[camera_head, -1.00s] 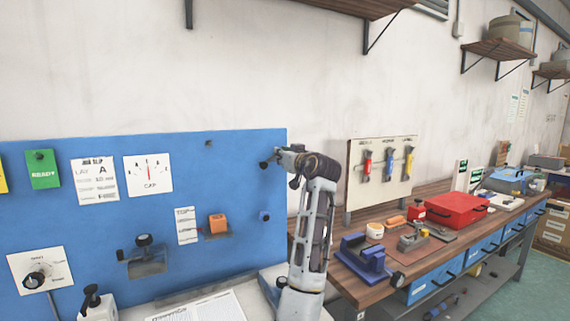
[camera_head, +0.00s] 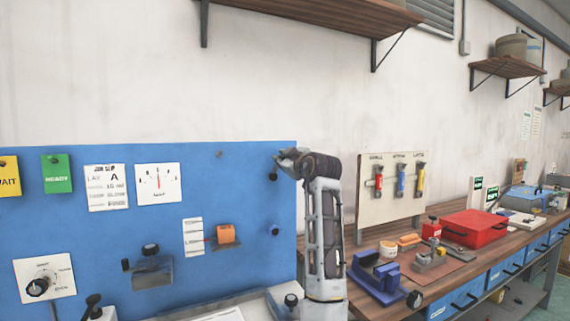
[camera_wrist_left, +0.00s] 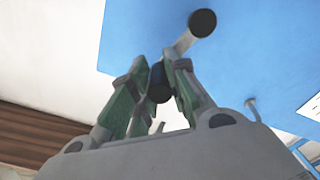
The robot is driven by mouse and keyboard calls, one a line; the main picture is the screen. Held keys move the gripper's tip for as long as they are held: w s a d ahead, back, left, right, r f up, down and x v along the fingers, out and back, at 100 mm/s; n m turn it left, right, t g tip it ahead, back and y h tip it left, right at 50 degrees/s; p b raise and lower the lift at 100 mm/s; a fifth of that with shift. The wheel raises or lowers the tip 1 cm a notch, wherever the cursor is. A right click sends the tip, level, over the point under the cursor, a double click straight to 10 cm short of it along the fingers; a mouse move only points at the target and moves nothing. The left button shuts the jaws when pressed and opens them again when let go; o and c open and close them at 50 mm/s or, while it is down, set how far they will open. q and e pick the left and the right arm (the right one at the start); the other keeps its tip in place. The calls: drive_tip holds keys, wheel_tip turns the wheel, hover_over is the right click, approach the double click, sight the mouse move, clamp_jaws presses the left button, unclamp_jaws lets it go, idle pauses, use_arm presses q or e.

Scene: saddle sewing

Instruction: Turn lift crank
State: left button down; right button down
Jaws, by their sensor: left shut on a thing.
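My left gripper (camera_head: 286,157) is at the upper right edge of the blue panel (camera_head: 120,220). In the left wrist view its green-padded fingers (camera_wrist_left: 158,92) are shut on a small dark handle (camera_wrist_left: 158,82), which I take to be the crank's grip. A grey bar with a round black end (camera_wrist_left: 202,23) stands just beyond the fingers. In the head view the gripper hides most of the crank, and a dark knob (camera_head: 273,177) shows just below it. My right gripper is out of view.
The panel also carries an orange block (camera_head: 227,234), a dial card (camera_head: 158,183) and a lever fixture (camera_head: 152,268). A wooden bench (camera_head: 400,262) to the right holds a red case (camera_head: 474,229) and a blue fixture (camera_head: 376,279). Wall shelves hang above.

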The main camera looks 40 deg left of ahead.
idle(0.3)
use_arm(q)
drive_tip(key=c, duration=1.3)
unclamp_jaws()
drive_tip(key=shift+s+d, duration=0.1)
drive_tip(key=v, duration=1.1)
drive_tip(key=shift+s+d, duration=0.1)
drive_tip(key=shift+d, duration=0.25)
